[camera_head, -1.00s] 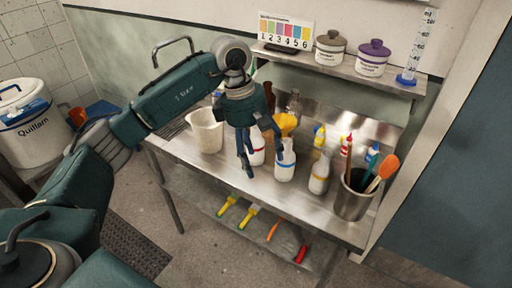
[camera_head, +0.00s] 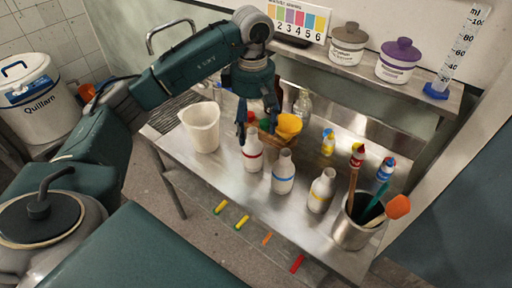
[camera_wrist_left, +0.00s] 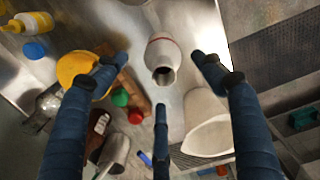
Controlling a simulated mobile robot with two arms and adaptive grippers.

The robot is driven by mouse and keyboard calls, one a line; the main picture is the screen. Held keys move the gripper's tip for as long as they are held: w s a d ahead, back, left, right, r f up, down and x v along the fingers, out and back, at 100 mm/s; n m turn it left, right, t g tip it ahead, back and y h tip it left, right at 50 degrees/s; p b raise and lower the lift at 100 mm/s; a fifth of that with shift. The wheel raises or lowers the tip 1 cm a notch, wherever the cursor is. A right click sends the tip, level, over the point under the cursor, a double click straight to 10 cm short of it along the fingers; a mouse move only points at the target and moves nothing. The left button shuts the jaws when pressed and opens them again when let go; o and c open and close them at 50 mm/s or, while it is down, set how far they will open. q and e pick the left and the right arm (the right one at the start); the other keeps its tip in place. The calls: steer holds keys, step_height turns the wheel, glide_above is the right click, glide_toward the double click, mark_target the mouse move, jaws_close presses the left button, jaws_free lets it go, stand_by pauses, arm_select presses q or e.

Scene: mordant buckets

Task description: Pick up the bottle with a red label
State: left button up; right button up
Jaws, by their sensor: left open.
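The white bottle with a red label (camera_head: 252,154) stands upright on the metal table (camera_head: 232,184), leftmost of three similar bottles. It also shows in the left wrist view (camera_wrist_left: 163,56), its dark mouth facing the camera. My left gripper (camera_head: 257,126) is open and empty, just behind the bottle in the head view. In the left wrist view the spread fingers of the gripper (camera_wrist_left: 160,66) lie on either side of the bottle, with a third finger below its mouth. I see no finger closed on it. My right gripper is not in view.
A blue-banded bottle (camera_head: 283,172) and a yellow-banded bottle (camera_head: 321,191) stand to the right. A white beaker (camera_head: 202,128) is at the left. A yellow funnel (camera_head: 289,127) is close behind. A metal cup (camera_head: 352,230) with tools stands at the right end.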

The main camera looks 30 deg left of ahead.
mark_target(252, 146)
arm_select(q)
steer(key=shift+s+f, duration=0.35)
steer(key=shift+f, duration=0.55)
steer(key=shift+f+p, duration=0.25)
steer(key=shift+p, duration=0.1)
steer(key=shift+f+p, duration=0.35)
steer(key=shift+f, duration=0.05)
step_height(252, 146, down, 4)
steer(key=shift+f+p, duration=0.1)
steer(key=shift+p, duration=0.9)
steer(key=shift+f, duration=0.15)
steer(key=shift+w, duration=0.1)
steer(key=shift+c, duration=0.5)
steer(key=c, duration=1.4)
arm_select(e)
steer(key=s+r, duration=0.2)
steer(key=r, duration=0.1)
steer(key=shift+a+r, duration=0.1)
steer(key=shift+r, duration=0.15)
arm_select(q)
steer(key=shift+o, duration=0.2)
